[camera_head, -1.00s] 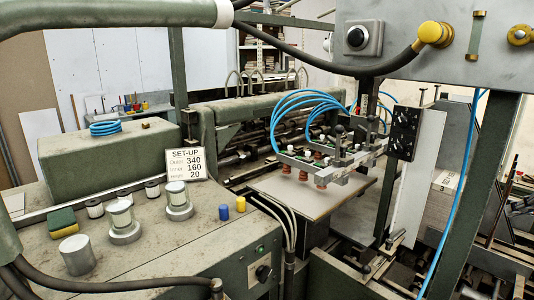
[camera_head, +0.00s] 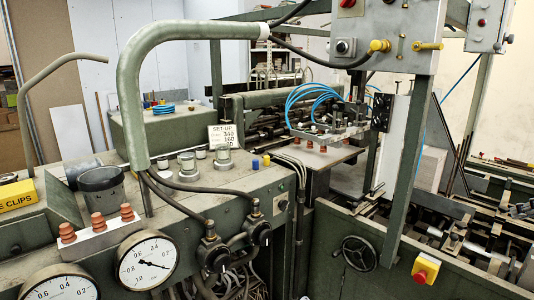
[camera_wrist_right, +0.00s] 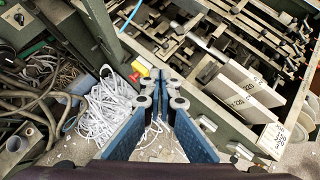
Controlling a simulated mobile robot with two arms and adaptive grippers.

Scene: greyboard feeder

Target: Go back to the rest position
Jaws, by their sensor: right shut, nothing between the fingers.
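My right gripper (camera_wrist_right: 162,95) shows in the right wrist view, with its two blue fingers coming in from the bottom edge. It is shut with nothing between the fingers. It hangs above the floor beside the machine, apart from everything around it. In the head view I cannot make out either gripper. My left gripper shows in neither view.
In the wrist view, a heap of white strips (camera_wrist_right: 103,108) lies on the floor left of the fingers, and cables (camera_wrist_right: 35,100) lie farther left. The machine frame (camera_wrist_right: 205,95) is close at right. Pressure gauges (camera_head: 147,260) and a handwheel (camera_head: 359,253) face me in the head view.

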